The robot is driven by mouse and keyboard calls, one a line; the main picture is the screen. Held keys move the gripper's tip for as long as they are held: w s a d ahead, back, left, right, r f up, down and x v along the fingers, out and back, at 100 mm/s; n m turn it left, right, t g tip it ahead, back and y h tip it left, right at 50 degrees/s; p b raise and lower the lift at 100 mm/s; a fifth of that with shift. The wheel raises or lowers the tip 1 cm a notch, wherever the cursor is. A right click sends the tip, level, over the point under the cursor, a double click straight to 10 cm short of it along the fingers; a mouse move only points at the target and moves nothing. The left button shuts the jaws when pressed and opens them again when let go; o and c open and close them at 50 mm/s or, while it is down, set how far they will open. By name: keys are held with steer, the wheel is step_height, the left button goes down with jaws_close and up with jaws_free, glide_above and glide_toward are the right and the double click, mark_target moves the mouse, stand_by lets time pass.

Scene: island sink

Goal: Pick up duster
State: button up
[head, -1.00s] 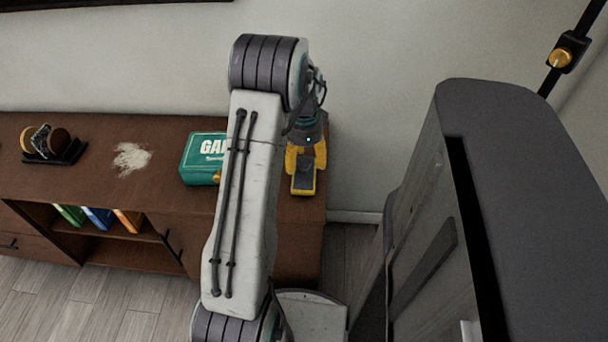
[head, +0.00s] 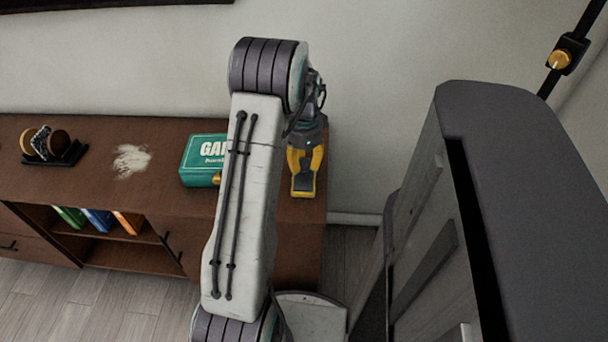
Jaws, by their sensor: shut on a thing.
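The duster (head: 303,186), a small block with a dark top and a yellow front, is at the right end of the brown cabinet top. My gripper (head: 305,168) comes down from above with its yellow fingers on either side of the duster, shut on it. The duster's near end sticks out toward the camera. Its far part is partly hidden by the gripper. I cannot tell whether it still touches the cabinet top.
A green box (head: 201,154) lies just left, partly behind my arm. White powder (head: 131,160) and a dark stand with round pieces (head: 53,148) are farther left on the cabinet (head: 90,188). Books fill part of its shelf. A large grey piece (head: 520,190) stands at right.

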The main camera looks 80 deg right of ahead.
mark_target(304, 161)
jaws_close()
steer(key=shift+r, duration=0.8)
step_height(304, 161, up, 2)
steer(key=shift+r+p, duration=0.2)
steer(key=shift+p, duration=0.4)
steer(key=s+a+r+p, duration=0.1)
steer(key=s+a+r, duration=0.4)
steer(key=s, duration=0.5)
step_height(304, 161, up, 2)
steer(key=shift+s+a, duration=0.15)
steer(key=shift+s, duration=0.1)
steer(key=shift+o, duration=2)
jaws_free()
steer(key=c, duration=0.5)
